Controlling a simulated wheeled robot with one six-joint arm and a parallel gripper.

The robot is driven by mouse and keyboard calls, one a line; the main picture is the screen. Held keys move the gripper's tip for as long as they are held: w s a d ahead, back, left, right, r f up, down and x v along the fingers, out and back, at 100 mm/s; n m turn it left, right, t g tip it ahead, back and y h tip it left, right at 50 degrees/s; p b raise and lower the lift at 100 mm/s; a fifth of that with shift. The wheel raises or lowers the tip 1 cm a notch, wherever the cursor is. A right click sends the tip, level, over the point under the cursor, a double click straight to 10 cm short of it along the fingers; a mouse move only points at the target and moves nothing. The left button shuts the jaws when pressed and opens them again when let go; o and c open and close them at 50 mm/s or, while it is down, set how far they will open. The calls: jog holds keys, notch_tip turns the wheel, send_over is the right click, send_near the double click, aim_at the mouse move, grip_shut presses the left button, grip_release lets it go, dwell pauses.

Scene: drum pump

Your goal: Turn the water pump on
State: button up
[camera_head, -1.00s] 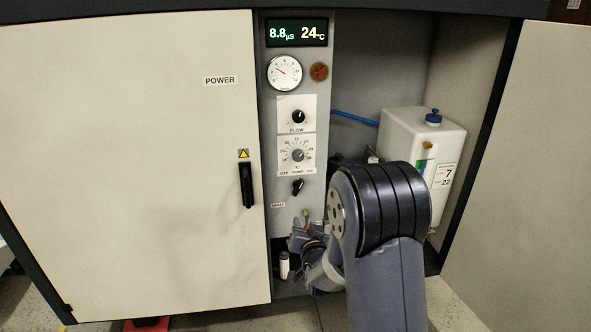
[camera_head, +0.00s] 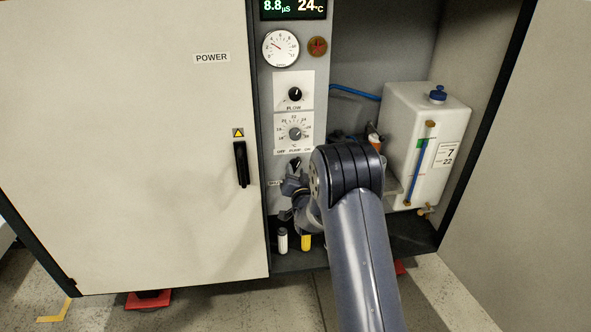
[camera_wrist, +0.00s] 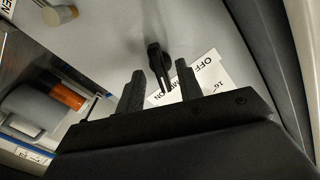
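The black pump knob (camera_head: 296,162) sits on the grey panel just below the label strip reading OFF, PUMP, ON. In the wrist view the knob (camera_wrist: 158,60) shows a white line on its lower end, close to the white label plate (camera_wrist: 205,72) with OFF on it. My gripper (camera_head: 290,188) is just below the knob in the head view, partly hidden by my arm. In the wrist view my gripper (camera_wrist: 159,78) is open, its two dark fingers apart on either side of the knob's lower end. Whether they touch it is unclear.
Above are the flow knob (camera_head: 295,94), temperature dial (camera_head: 295,133) and gauge (camera_head: 280,48). The cabinet door handle (camera_head: 241,164) is left. A white tank (camera_head: 400,130) stands right. White (camera_head: 282,240) and yellow (camera_head: 306,242) items are below.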

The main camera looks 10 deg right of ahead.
jog(key=shift+w, duration=1.2)
jog(key=c, duration=0.7)
jog(key=shift+f+m+b, duration=0.1)
jog(key=shift+m+b, duration=0.3)
jog(key=shift+b, duration=0.65)
jog(key=o, duration=0.7)
jog(key=shift+s, duration=0.1)
